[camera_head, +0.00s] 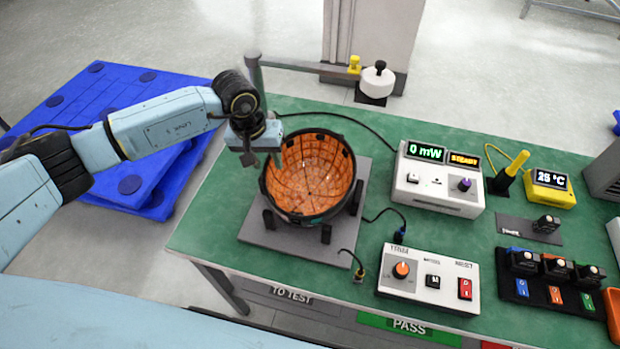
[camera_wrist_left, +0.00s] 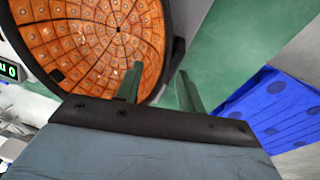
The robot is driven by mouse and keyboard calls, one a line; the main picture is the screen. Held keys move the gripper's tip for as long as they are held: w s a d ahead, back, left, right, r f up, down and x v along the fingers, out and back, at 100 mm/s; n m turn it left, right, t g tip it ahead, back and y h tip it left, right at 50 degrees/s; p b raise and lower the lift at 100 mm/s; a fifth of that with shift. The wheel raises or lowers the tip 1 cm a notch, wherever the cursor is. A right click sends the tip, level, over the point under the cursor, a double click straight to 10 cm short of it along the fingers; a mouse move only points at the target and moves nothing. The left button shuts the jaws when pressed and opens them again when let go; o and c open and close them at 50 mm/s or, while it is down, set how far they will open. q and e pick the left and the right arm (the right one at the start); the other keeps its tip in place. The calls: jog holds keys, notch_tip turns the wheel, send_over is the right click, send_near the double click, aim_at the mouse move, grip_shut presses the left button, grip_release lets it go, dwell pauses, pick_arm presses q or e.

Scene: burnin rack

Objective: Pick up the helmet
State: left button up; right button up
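The helmet (camera_head: 309,177) is a black bowl with an orange tiled inside. It sits open side up in a stand on a grey plate (camera_head: 290,243) on the green table. My left gripper (camera_head: 262,160) is at the helmet's upper left rim, pointing down. In the left wrist view the two fingers (camera_wrist_left: 159,76) are apart. One finger shows against the orange inside of the helmet (camera_wrist_left: 95,40), the other against the green table, with the black rim between them. I cannot tell whether either finger touches the rim. My right gripper is not in view.
A grey post with a horizontal arm (camera_head: 305,66) stands behind the helmet. A white meter box (camera_head: 437,180) and a control box (camera_head: 428,278) stand to the right, with cables near the helmet. Blue pallets (camera_head: 75,110) lie on the floor at left.

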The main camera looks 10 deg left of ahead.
pick_arm(q)
jog(key=shift+f, duration=0.75)
grip_shut()
jog(key=shift+w+r, duration=0.1)
dwell(0.8)
